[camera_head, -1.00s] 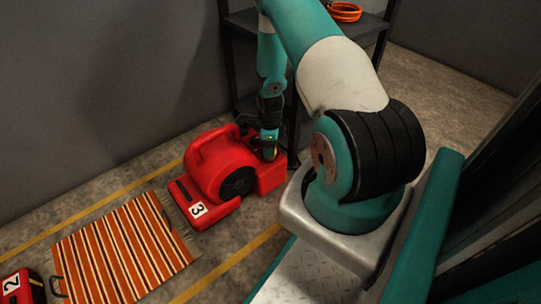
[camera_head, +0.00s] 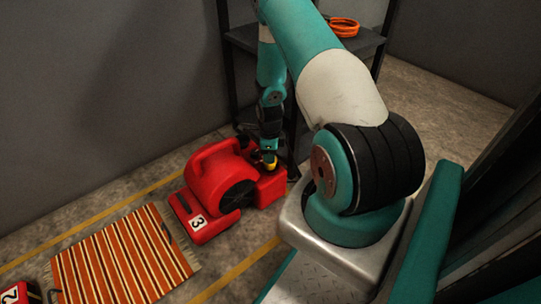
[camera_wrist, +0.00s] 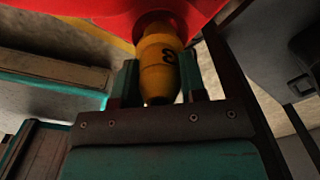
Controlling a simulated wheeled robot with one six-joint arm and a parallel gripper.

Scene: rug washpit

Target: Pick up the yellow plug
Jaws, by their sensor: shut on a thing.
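The yellow plug (camera_wrist: 160,65) with a dark "3" on it sits between the two fingers of my gripper (camera_wrist: 157,85) in the wrist view. My gripper is shut on it. The plug's far end meets or lies in front of the red machine; I cannot tell whether it is clear of it.
A striped orange rug (camera_head: 122,259) lies left of the blower. A red unit marked 2 (camera_head: 15,294) is at the lower left. A dark shelf (camera_head: 361,42) with an orange coil (camera_head: 343,27) stands behind my arm. Yellow floor lines run alongside the rug.

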